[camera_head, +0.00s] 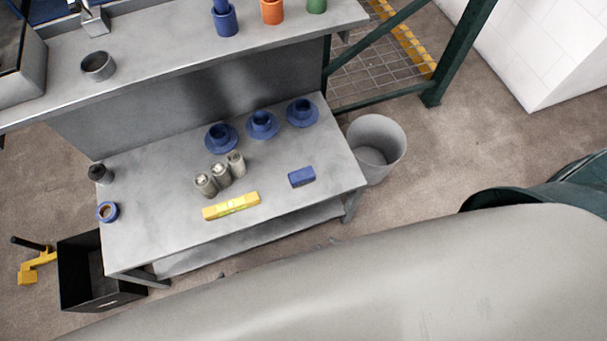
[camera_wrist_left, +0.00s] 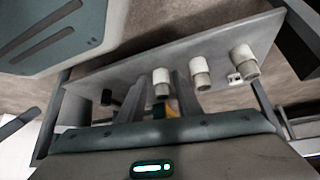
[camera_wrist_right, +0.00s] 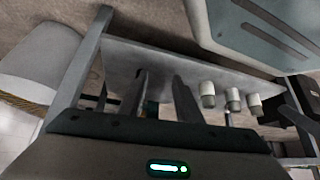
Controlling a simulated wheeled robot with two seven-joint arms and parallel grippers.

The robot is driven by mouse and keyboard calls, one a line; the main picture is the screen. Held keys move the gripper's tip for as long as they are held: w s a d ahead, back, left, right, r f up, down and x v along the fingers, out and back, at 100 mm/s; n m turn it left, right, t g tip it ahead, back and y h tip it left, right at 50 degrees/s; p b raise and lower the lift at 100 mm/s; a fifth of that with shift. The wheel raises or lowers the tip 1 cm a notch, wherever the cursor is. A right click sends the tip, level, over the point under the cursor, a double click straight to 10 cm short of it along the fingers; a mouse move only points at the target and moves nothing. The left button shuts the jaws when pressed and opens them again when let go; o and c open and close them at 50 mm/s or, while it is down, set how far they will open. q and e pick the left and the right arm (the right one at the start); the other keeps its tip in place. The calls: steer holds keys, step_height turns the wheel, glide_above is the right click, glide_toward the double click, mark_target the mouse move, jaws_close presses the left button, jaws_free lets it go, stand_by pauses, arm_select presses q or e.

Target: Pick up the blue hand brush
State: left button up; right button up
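A small blue block-shaped thing (camera_head: 301,177), which I take for the blue hand brush, lies on the grey workbench (camera_head: 150,232) toward its right end. Its bristles cannot be made out. Neither gripper shows in the head view. In the left wrist view my left gripper (camera_wrist_left: 160,95) has its two fingers apart, with no held thing visible between them. In the right wrist view my right gripper (camera_wrist_right: 161,95) also has its fingers apart and looks empty. I cannot make out the brush in either wrist view.
Left of the brush are a yellow level (camera_head: 231,206) and three grey cylinders (camera_head: 221,175). Three blue cups on saucers (camera_head: 262,124) stand behind. A blue-rimmed roll (camera_head: 107,211) is at the left edge. A grey bin (camera_head: 377,145) stands right, a black crate (camera_head: 92,285) left.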

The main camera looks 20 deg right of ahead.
steer(key=o, duration=0.5)
steer(key=shift+w+a, duration=0.1)
steer(key=shift+a, duration=0.05)
steer(key=o, duration=1)
steer(key=shift+w+r, duration=0.35)
steer(key=shift+r, duration=0.1)
steer(key=shift+c, duration=0.2)
arm_select(q)
steer(key=shift+s+d+f+p, duration=0.1)
steer(key=shift+s+p, duration=0.5)
steer(key=shift+s, duration=0.05)
steer(key=shift+s+d+f+p, duration=0.1)
steer(key=shift+s+p, duration=0.45)
steer(key=shift+s, duration=0.05)
arm_select(e)
steer(key=w+a+r+g, duration=0.1)
steer(key=w+r+g, duration=0.1)
steer(key=w+r, duration=0.4)
steer(key=w+r+m+g+h, duration=0.1)
steer(key=w+r, duration=0.6)
steer(key=r, duration=0.8)
steer(key=w+a+r+m+g, duration=0.1)
steer(key=w+r+g, duration=0.3)
steer(key=r, duration=0.6)
steer(key=shift+w+a+r+h, duration=0.3)
steer(key=shift+w+a+h, duration=0.1)
steer(key=shift+w, duration=0.85)
steer(key=shift+f, duration=0.1)
